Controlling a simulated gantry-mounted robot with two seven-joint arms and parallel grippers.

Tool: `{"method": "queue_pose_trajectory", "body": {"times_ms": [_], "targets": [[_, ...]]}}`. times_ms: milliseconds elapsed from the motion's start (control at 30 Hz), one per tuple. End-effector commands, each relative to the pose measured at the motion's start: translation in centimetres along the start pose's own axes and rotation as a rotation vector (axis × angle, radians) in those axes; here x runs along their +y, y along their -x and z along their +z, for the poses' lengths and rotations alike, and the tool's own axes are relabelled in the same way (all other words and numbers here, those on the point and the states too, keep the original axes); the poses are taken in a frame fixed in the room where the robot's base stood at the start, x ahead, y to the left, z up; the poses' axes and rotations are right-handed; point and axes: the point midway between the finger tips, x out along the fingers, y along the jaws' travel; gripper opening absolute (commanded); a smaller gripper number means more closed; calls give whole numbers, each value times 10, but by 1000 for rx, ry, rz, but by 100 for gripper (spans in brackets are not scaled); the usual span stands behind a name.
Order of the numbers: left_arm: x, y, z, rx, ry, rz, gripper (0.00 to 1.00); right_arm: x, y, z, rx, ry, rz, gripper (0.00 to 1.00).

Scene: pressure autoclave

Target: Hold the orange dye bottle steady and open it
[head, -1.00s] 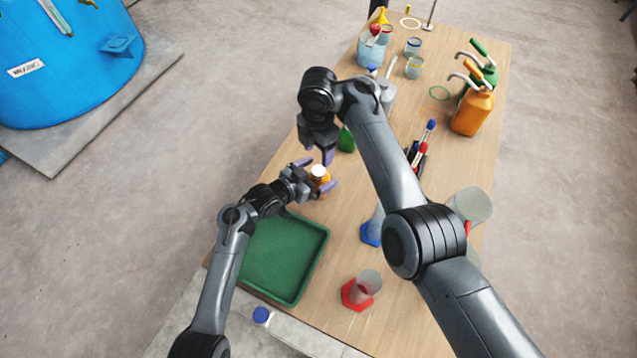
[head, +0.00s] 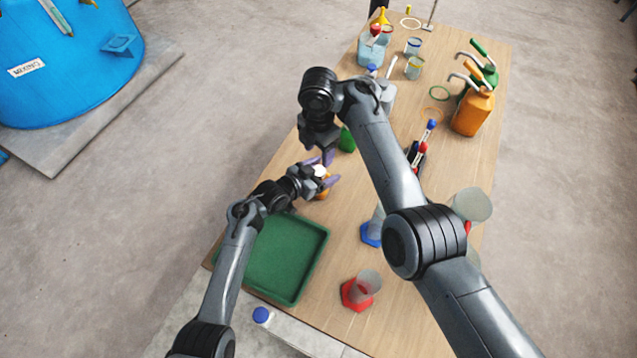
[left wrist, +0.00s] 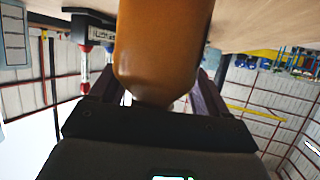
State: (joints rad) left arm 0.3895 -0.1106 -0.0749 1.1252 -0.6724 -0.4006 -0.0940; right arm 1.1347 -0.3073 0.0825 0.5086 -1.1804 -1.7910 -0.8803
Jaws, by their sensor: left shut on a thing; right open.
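The orange dye bottle (head: 322,195) stands near the left edge of the wooden table, its white cap (head: 320,171) on top. My left gripper (head: 321,175) is shut on the bottle from the side, just below the cap. In the left wrist view, the bottle's orange-brown body (left wrist: 165,45) fills the space between the dark fingers; the cap cannot be made out there. My right gripper (head: 321,158) hangs fingers down, open and empty, just above and behind the cap. Any gap between its fingertips and the cap is hard to judge.
A green tray (head: 325,240) lies in front of the bottle. A green object (head: 346,139) stands close behind. To the right are a test tube rack (head: 416,158), a cylinder on a blue base (head: 371,234) and an orange jug (head: 473,112).

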Motion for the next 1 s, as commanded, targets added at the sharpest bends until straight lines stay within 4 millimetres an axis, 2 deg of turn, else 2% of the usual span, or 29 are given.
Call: {"method": "queue_pose_trajectory", "body": {"times_ms": [33, 167, 200, 333, 667, 867, 1000], "targets": [[0, 0, 2, -3, 0, -1, 39, 0, 0, 0, 0, 0, 0, 59], [-1, 0, 2, -4, 0, -1, 19, 0, 0, 0, 0, 0, 0, 59], [-1, 0, 3, -5, 0, -1, 80, 0, 0, 0, 0, 0, 0, 59], [-1, 0, 2, -4, 0, -1, 100, 0, 0, 0, 0, 0, 0, 59], [-1, 3, 2, -3, 0, -1, 100, 0, 1, 0, 0, 0, 0, 59], [-1, 23, 2, -4, 0, -3, 100, 0, 6, 0, 0, 0, 0, 59], [-2, 47, 2, -4, -2, -4, 100, 0, 10, 0, 0, 0, 0, 59]]}}
